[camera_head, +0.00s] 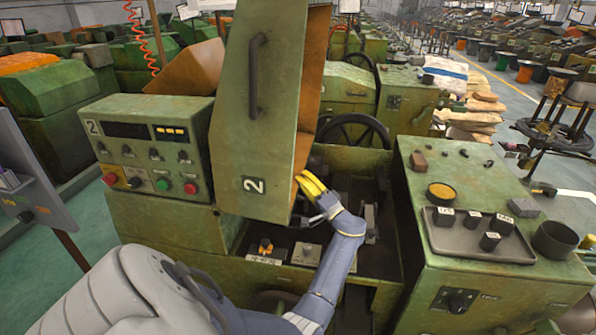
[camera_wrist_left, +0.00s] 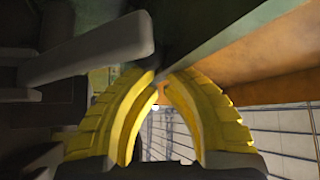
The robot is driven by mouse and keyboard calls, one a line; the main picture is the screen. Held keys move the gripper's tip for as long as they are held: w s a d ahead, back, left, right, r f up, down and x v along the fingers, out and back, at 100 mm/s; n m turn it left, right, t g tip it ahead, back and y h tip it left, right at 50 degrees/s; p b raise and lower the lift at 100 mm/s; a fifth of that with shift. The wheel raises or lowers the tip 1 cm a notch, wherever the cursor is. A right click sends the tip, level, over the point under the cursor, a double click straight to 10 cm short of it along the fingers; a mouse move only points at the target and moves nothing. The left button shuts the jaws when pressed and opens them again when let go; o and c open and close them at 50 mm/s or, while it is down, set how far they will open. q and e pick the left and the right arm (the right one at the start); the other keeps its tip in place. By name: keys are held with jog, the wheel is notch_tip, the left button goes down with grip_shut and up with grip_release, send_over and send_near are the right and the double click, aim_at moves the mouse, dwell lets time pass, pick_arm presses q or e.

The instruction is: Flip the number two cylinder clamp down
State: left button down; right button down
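The green machine in front of me has a tall raised cover (camera_head: 262,110) with a number 2 label and a dark handle. No part is marked as the cylinder clamp; I cannot tell which it is. My left gripper (camera_head: 299,178) reaches to the cover's lower right edge, above the open machine bay. In the left wrist view its yellow fingers (camera_wrist_left: 159,80) curve in until their tips almost meet, at the cover's edge (camera_wrist_left: 215,35). I cannot make out anything held between them. A grey bar (camera_wrist_left: 90,50) lies close by on the left. My right gripper is not in view.
A control box (camera_head: 150,150) with buttons stands left of the cover. The machine bay (camera_head: 345,160) holds dark parts and two small knobs. On the right, a green cabinet (camera_head: 480,290) carries a tray (camera_head: 470,240) of small labelled blocks and a dark cup (camera_head: 555,240).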

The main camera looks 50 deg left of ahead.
pick_arm(q)
jog(key=shift+s+d+f, duration=0.6)
jog(key=shift+s+f, duration=0.05)
jog(key=shift+s, duration=0.1)
jog(key=shift+s+d+f, duration=0.55)
jog(key=shift+s+f, duration=0.05)
jog(key=shift+s, duration=0.15)
jog(key=w+d+f, duration=0.2)
jog(key=w+d, duration=0.1)
jog(key=d, duration=0.4)
jog(key=shift+w+f, duration=0.2)
jog(key=shift+f, duration=0.05)
dwell(0.4)
